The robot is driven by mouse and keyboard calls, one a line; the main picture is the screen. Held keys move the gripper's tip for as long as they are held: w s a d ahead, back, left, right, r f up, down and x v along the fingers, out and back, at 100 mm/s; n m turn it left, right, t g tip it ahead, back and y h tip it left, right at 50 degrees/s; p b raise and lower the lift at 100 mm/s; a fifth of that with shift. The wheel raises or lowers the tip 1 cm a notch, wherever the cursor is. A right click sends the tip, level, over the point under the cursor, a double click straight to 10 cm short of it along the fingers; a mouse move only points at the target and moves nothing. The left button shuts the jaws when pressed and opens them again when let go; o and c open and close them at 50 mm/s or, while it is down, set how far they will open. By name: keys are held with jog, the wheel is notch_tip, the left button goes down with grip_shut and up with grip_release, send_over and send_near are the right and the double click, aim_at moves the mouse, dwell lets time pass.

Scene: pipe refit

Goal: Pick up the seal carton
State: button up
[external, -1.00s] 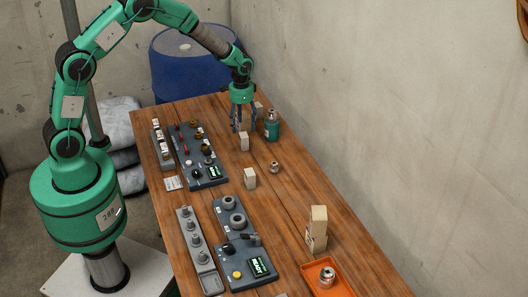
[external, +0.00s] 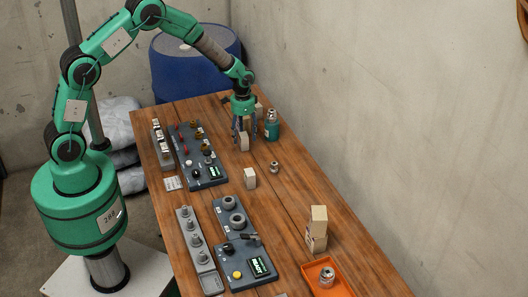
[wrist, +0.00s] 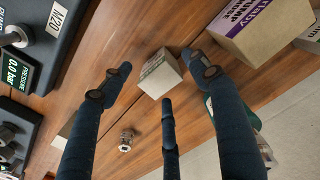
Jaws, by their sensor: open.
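A small pale carton (external: 243,142) stands on the wooden table below my gripper (external: 243,132). It also shows in the wrist view (wrist: 159,73), with print on one face that is too small to read; I take it to be the seal carton. My gripper (wrist: 157,72) is open, its dark fingers spread to either side of the carton's image and a third finger below it. The fingers reach down around the carton in the external view. Whether any finger touches it I cannot tell.
A teal bottle (external: 271,127) stands close right of my gripper. A purple-labelled carton (wrist: 255,25) is near the right finger. Another pale carton (external: 250,178) and a metal fitting (external: 274,167) stand nearer the camera. A control panel (external: 210,178) lies left.

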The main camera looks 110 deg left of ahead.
aim_at(244, 135)
jog(key=shift+f, duration=0.8)
jog(key=c, duration=1.4)
jog(key=shift+c, duration=0.5)
jog(key=shift+r+p, duration=0.95)
jog(key=shift+r, duration=4.1)
